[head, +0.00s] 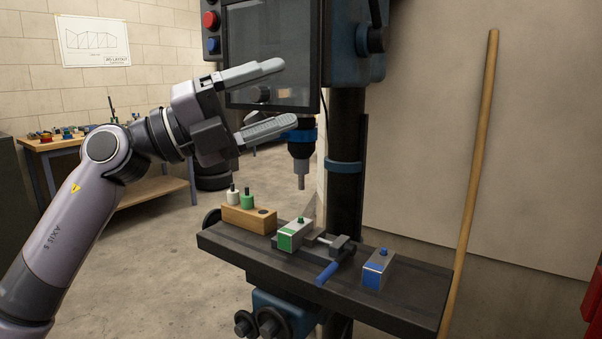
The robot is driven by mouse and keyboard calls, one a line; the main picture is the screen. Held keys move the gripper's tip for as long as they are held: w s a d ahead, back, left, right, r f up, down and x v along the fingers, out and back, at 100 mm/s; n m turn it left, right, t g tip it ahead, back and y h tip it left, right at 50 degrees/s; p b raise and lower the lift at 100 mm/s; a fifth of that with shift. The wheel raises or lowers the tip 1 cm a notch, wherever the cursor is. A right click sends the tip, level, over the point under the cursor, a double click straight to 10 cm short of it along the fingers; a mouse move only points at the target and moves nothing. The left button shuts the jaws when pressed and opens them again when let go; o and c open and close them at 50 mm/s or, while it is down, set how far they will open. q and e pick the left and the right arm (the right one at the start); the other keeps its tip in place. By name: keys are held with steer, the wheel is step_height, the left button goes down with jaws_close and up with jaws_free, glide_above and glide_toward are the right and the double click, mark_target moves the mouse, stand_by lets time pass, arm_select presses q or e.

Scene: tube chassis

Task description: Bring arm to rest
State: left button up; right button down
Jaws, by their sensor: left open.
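My left arm comes in from the left and is raised in front of the drill press (345,110). My left gripper (277,96) is open and empty, its two fingers spread apart and pointing right, in front of the machine's dark panel and near the chuck (301,160). It is above the press table and apart from everything on it. My right gripper is not in view.
The press table (405,303) carries a wooden block (249,219) with white and green pegs, a green-marked block (295,235) at the vise (335,250), and a blue-marked block (378,270). A wooden pole (472,170) leans at right.

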arm_select(q)
steer(key=a+f+n+t+y, duration=0.4)
steer(key=f+n+t+y, duration=0.1)
steer(key=f+n, duration=0.6)
steer(key=a+f+n+t+y, duration=0.4)
steer(key=f+n, duration=0.4)
steer(key=f, duration=0.6)
steer(key=a+f+n+t+y, duration=0.4)
steer(key=f+n+t+y, duration=0.1)
steer(key=f+n, duration=0.6)
steer(key=s+a+f+n+g+y, duration=0.2)
steer(key=s+f+g, duration=0.3)
steer(key=s+f, duration=0.65)
steer(key=s+a+f+n+g+y, duration=0.1)
steer(key=s+f+n+g+y, duration=0.2)
steer(key=s+f, duration=0.85)
step_height(320, 180, up, 10)
steer(key=a+g+p, duration=0.1)
steer(key=p, duration=1.3)
steer(key=shift+w+a+r+h, duration=0.15)
steer(key=shift+w+r+h, duration=0.15)
steer(key=shift+w, duration=0.1)
steer(key=shift+f, duration=0.1)
steer(key=shift+w, duration=0.15)
